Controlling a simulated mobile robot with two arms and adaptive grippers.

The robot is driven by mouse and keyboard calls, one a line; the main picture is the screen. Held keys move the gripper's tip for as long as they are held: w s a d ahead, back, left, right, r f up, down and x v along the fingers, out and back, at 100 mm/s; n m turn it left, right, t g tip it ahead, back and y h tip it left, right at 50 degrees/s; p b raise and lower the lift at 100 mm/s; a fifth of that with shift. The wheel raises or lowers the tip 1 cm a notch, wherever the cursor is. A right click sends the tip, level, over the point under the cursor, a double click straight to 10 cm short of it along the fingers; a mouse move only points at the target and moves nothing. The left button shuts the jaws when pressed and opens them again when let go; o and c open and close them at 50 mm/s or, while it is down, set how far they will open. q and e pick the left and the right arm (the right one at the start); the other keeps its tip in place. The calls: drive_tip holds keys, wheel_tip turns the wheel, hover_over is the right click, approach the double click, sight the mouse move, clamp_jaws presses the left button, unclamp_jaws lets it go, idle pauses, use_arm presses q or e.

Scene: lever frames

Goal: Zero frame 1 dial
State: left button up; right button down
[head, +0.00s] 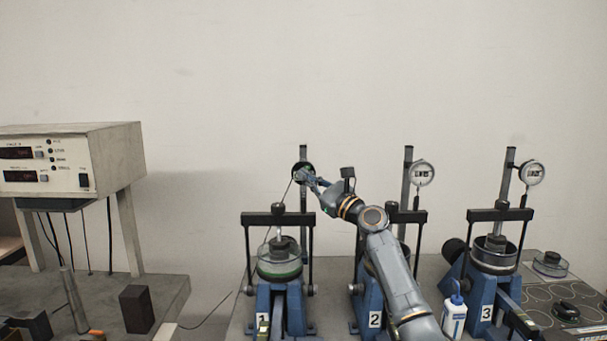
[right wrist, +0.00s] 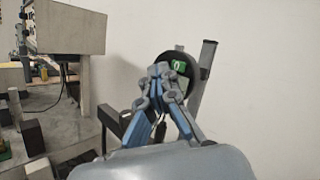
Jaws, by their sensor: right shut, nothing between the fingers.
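Frame 1 (head: 262,321) is the blue lever frame at the left of the row, marked 1, with a round glass dish (head: 280,265) on it. Its dial (right wrist: 180,72) sits high on a grey post and shows a small green display that seems to read 0. In the head view the dial (head: 303,167) is mostly covered by my right gripper (head: 304,176). My right gripper is shut and empty, with its fingertips at the dial's lower front; it also shows in the right wrist view (right wrist: 160,70). I cannot tell whether the tips touch the dial. My left gripper is not in view.
Frame 2 (head: 374,319) stands partly behind my right arm. Frame 3 (head: 487,312) is at the right, with a round dial (head: 533,173). A white bottle (head: 454,316) stands between them. A beige instrument box (head: 75,160) stands at the left, with a dark block (head: 136,309) below.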

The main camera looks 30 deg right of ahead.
drive_tip(key=shift+d+r+b, duration=0.35)
drive_tip(key=shift+r, duration=0.05)
idle(0.9)
drive_tip(key=shift+w, duration=0.1)
drive_tip(key=shift+a+f+p, duration=0.35)
drive_tip(key=shift+f+p, duration=0.05)
drive_tip(key=shift+p, duration=0.05)
drive_tip(key=shift+a+f, duration=0.25)
drive_tip(key=shift+f, duration=0.05)
